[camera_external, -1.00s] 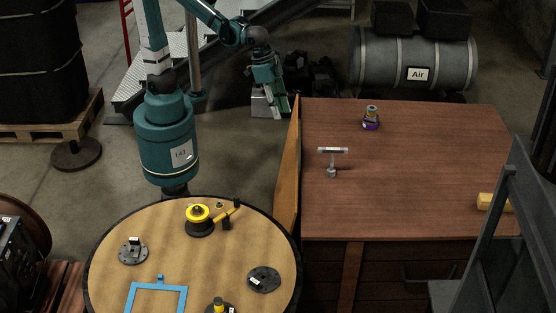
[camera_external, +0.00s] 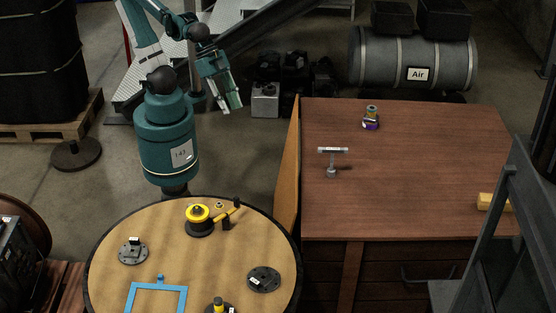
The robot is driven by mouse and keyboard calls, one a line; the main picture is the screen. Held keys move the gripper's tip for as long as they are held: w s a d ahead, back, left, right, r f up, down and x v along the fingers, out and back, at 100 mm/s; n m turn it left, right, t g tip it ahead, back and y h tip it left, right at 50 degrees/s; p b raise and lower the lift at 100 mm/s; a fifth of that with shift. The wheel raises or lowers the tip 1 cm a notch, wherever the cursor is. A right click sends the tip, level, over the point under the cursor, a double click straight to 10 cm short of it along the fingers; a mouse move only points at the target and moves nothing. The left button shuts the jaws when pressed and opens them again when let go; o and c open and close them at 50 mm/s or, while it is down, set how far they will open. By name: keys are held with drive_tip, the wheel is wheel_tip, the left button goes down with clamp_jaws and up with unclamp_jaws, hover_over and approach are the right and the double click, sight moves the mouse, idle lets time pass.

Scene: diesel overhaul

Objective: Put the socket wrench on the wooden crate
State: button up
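A silver T-shaped tool (camera_external: 332,160), which looks like the socket wrench, stands upright on the reddish-brown wooden bench top, its bar at the top. My gripper (camera_external: 232,107) hangs in the air to the left of the bench, well apart from the tool and pointing down. The fingers are small here and I cannot tell whether they are open or shut. Reddish wooden slats (camera_external: 66,278) show at the lower left, partly hidden by the round table; I cannot tell whether they are the wooden crate.
The round table (camera_external: 150,240) holds a blue frame (camera_external: 158,289), a yellow-and-black device (camera_external: 199,220) and discs.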

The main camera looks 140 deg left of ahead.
drive_tip(key=shift+m+t, duration=0.5)
drive_tip(key=shift+m, duration=0.1)
drive_tip(key=shift+s+d+f, duration=0.25)
drive_tip(key=shift+s+d, duration=0.6)
drive_tip(key=shift+s, duration=0.2)
drive_tip(key=shift+s+d+f, duration=0.25)
drive_tip(key=shift+s+d, duration=0.6)
drive_tip(key=shift+s, duration=0.15)
